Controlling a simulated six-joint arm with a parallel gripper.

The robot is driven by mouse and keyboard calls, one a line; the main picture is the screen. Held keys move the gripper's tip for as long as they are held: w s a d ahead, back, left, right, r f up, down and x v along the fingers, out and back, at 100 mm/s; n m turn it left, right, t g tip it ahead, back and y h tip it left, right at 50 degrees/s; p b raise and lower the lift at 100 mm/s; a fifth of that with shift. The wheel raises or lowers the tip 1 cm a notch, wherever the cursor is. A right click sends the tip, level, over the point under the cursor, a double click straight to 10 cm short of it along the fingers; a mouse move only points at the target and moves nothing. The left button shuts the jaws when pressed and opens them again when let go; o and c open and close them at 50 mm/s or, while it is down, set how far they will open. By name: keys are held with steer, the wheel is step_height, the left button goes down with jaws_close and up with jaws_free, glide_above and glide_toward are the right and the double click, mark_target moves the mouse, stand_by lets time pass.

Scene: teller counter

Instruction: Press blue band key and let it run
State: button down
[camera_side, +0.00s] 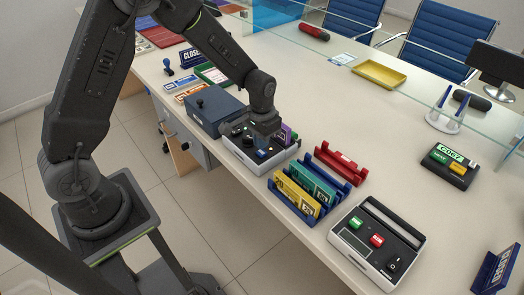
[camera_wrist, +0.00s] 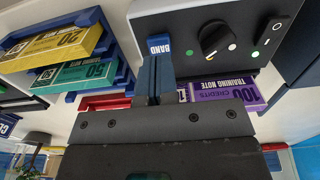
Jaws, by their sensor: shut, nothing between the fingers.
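The blue band key (camera_wrist: 160,46), marked BAND, is on the dark panel of the banding machine (camera_wrist: 190,18) in the wrist view. My gripper (camera_wrist: 155,62) is shut and empty, with its fingertips at the key's near edge. They hide part of the key, and I cannot tell whether it is pushed in. A purple bundle of training notes (camera_wrist: 225,91) lies at the machine, partly behind my gripper. In the side view, the machine (camera_side: 240,160) is under my gripper, with the purple bundle (camera_side: 286,134) at its right.
A blue rack (camera_side: 296,206) holds yellow and teal note bundles, with an empty-looking red rack (camera_side: 340,163) behind it. A grey-blue box (camera_side: 208,110) stands left of the machine. Another device with green and red keys (camera_side: 375,245) is at front right. The counter's middle is clear.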

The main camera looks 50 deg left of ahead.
mark_target(261, 152)
step_height(261, 152, up, 6)
steer(key=shift+r, duration=0.2)
stand_by(0.5)
steer(key=s+r+t, duration=0.2)
steer(key=s+r, duration=0.6)
steer(key=r, duration=0.4)
steer(key=s+d+r+t, duration=0.1)
steer(key=s+r+t, duration=0.2)
steer(key=s, duration=1)
steer(key=shift+s+d+r+t, duration=0.2)
steer(key=shift+r+t, duration=0.1)
steer(key=shift+r, duration=0.65)
stand_by(0.4)
